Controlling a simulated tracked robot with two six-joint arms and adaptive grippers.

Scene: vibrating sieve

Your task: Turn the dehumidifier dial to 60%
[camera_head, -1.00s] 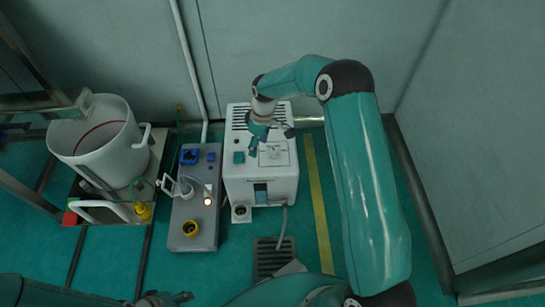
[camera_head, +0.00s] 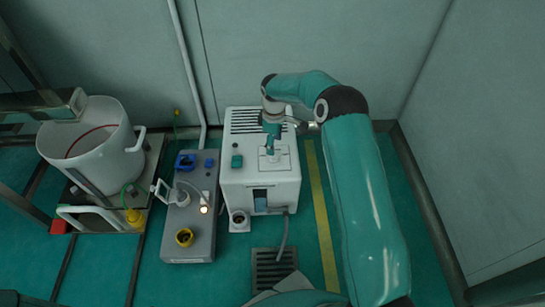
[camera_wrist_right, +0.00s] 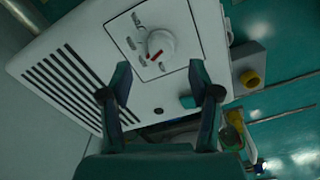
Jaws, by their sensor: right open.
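The dehumidifier (camera_head: 262,181) is a white box with a slotted top, standing against the back wall. Its dial (camera_wrist_right: 161,44) is a round white knob with a red pointer mark, on a square panel with several printed labels too small to read. My right gripper (camera_head: 271,151) hangs over the dial panel in the head view. In the wrist view the open fingers of the right gripper (camera_wrist_right: 159,84) are spread on either side below the dial, apart from it, with nothing between them. In the head view the gripper partly hides the dial. My left gripper is not in view.
A grey control box (camera_head: 190,238) with a lit lamp and a yellow knob stands left of the dehumidifier. A white bucket (camera_head: 90,150) stands further left. A floor grate (camera_head: 272,268) lies in front. Green floor is free to the right, past a yellow line.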

